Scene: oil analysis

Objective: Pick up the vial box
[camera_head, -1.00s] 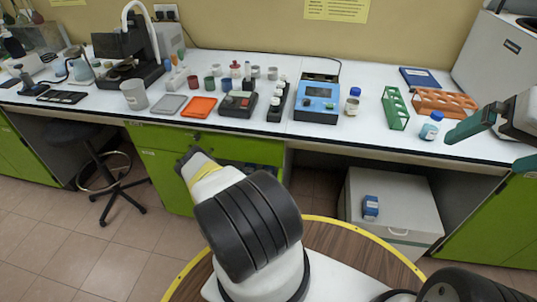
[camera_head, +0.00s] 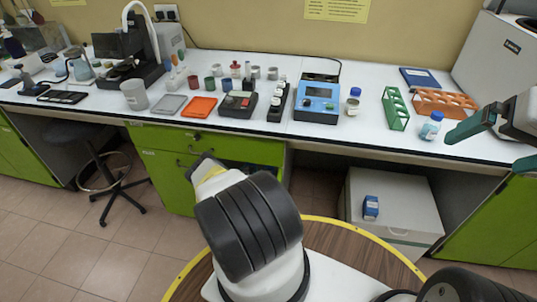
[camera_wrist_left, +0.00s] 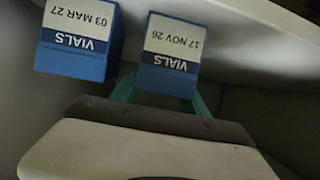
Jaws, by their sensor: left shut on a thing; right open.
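In the left wrist view, my left gripper (camera_wrist_left: 163,94) has its teal fingers on either side of a blue and white vial box (camera_wrist_left: 171,62) labelled "VIALS 17 NOV 26". It is shut on this box. A second vial box (camera_wrist_left: 78,42), labelled "VIALS 03 MAR 27", is just left of it, a small gap apart. In the head view, a blue vial box (camera_head: 370,207) stands on the pale grey box under the bench. My left fingers are hidden there behind my arm. My right gripper (camera_head: 485,151) is open and empty at the right bench edge.
The white bench (camera_head: 270,135) holds a blue device (camera_head: 318,99), an orange tray (camera_head: 199,107), a green rack (camera_head: 395,108) and an orange rack (camera_head: 446,103). A stool (camera_head: 103,170) is at left.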

